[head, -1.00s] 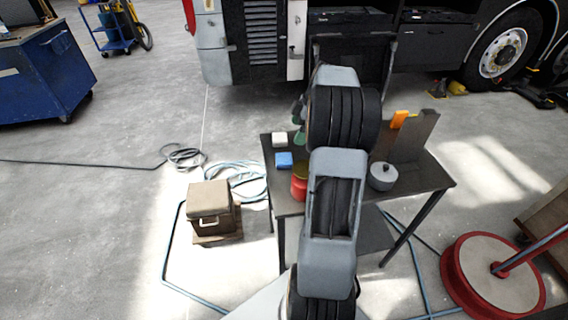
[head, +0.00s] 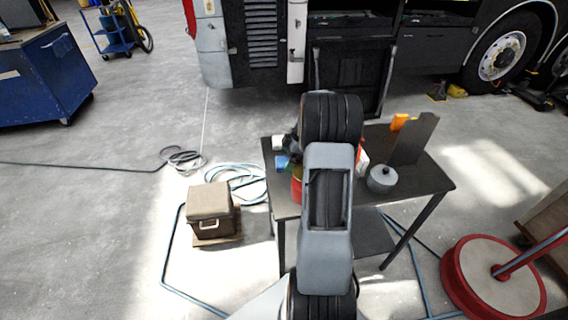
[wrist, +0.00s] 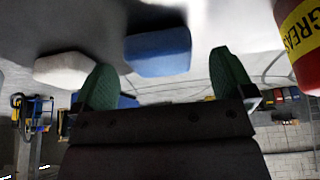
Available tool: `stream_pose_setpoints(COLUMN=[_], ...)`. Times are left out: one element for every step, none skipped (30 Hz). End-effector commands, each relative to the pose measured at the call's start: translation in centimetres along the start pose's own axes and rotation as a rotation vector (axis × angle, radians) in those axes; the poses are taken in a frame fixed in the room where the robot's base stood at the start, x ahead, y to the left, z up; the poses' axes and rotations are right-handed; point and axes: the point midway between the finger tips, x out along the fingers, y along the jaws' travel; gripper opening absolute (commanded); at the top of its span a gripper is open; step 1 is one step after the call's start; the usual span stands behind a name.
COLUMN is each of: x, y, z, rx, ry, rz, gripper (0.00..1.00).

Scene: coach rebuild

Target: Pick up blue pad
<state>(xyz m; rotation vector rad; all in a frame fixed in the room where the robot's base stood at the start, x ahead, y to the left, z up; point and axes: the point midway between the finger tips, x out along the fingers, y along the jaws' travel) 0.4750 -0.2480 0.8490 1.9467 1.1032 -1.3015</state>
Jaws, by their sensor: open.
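The picture does not show the fingers touching the pad.
A white pad (wrist: 66,70) lies to the left of the blue one in the wrist view. A red can (wrist: 301,45) with a yellow GREASE label stands close on the right. A grey pot (head: 382,180) and an orange item (head: 399,121) are farther right on the table.

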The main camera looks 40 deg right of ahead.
Motion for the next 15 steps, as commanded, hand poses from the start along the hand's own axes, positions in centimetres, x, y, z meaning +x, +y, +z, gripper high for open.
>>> stream_pose_setpoints(x=[0.6, 1.0, 1.3, 1.6, 1.8, 1.9, 2.0, 2.1, 2.1, 2.1, 2.1, 2.1, 2.1, 2.1, 2.1], y=[0.0, 0.0, 0.0, 0.0, 0.0, 0.0, 0.0, 0.0, 0.0, 0.0, 0.0, 0.0, 0.0, 0.0, 0.0], z=[0.0, 0.0, 0.0, 0.0, 0.0, 0.0, 0.0, 0.0, 0.0, 0.0, 0.0, 0.0, 0.0, 0.0, 0.0], rx=[-0.001, -0.001, -0.001, -0.001, -0.001, -0.001, -0.001, -0.001, -0.001, -0.001, -0.001, -0.001, -0.001, -0.001, -0.001], ry=[0.0, 0.0, 0.0, 0.0, -0.001, -0.001, -0.001, -0.001, -0.001, -0.001, -0.001, -0.001, -0.001, -0.001, -0.001], rz=[-0.002, -0.001, -0.002, -0.001, 0.0, 0.001, 0.001, 0.001, 0.002, 0.002, 0.002, 0.002, 0.002, 0.001, 0.001], gripper=[1.0, 1.0, 1.0, 1.0, 1.0, 1.0, 1.0, 1.0, 1.0, 1.0, 1.0, 1.0, 1.0, 1.0, 0.97])
